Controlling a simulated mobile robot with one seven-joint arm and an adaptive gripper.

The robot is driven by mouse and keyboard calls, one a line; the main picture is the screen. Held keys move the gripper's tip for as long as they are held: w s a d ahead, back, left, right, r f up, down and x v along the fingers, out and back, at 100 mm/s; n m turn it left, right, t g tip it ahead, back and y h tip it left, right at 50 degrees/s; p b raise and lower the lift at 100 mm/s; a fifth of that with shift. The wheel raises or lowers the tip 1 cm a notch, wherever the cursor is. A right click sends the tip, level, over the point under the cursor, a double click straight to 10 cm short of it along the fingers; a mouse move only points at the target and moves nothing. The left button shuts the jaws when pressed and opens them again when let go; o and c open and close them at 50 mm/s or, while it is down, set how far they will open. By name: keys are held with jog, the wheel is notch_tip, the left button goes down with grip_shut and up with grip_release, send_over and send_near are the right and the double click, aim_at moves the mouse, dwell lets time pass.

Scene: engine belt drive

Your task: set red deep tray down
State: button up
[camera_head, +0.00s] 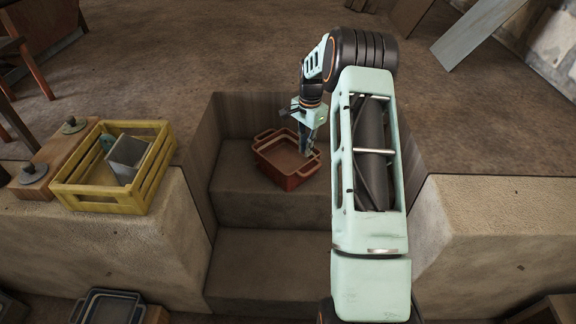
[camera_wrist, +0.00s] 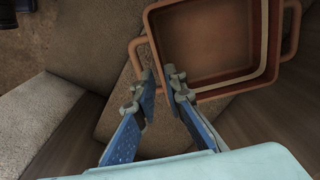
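The red deep tray (camera_head: 276,162) is a shallow-looking, red-brown rectangular box with a loop handle at each end. It sits level on the upper step of the recess in the head view. In the wrist view the tray (camera_wrist: 208,40) fills the upper right, and it looks empty. My gripper (camera_wrist: 160,76) is open, with a gap between its blue fingers. Its tips are at the tray's near corner, close to one handle. Whether a finger touches the tray I cannot tell. In the head view my gripper (camera_head: 306,148) points down at the tray's right end.
A yellow crate (camera_head: 100,202) holding a grey box stands on the left stone block, beside a wooden block with metal knobs (camera_head: 35,171). A lower step (camera_head: 265,262) is bare. The right stone block (camera_head: 500,215) is clear. A dark tray (camera_head: 108,308) lies at bottom left.

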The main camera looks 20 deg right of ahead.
aim_at(304, 165)
notch_tip(304, 165, down, 8)
jog(key=shift+f+b, duration=0.15)
jog(key=shift+b, duration=0.85)
grip_shut()
jog(key=shift+r, duration=0.2)
